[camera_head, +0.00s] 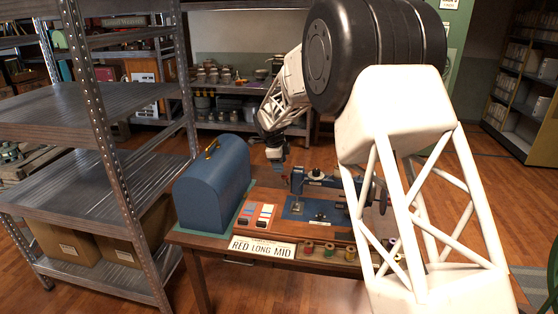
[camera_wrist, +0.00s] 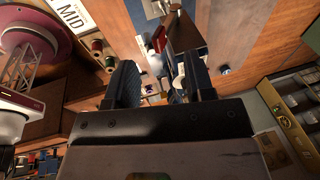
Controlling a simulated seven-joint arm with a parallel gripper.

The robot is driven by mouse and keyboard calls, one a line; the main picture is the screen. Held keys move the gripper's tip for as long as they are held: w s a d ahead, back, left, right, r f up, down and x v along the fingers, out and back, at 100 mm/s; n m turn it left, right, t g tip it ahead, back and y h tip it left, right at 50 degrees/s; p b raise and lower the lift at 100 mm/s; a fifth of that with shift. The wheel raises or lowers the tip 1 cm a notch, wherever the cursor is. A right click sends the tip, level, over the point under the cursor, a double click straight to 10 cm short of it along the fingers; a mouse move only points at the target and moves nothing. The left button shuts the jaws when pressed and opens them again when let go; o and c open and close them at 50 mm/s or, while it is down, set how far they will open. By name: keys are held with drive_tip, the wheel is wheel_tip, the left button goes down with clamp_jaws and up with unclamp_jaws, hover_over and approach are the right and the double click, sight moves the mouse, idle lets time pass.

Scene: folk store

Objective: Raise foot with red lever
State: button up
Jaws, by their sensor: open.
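The blue sewing machine (camera_head: 318,180) stands on the wooden table, partly hidden behind my arm in the head view. A small red part (camera_wrist: 159,38), which looks like the red lever, shows in the wrist view just beyond my fingertips. I cannot make out the lever or the foot clearly in the head view. The red part appears apart from the fingers.
A blue domed case (camera_head: 212,186) stands at the table's left. A metal shelf (camera_head: 70,110) stands close on the left.

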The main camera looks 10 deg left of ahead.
drive_tip(key=shift+x, duration=2.45)
drive_tip(key=shift+w+d+f, duration=0.1)
drive_tip(key=shift+f, duration=0.15)
drive_tip(key=shift+w, duration=0.2)
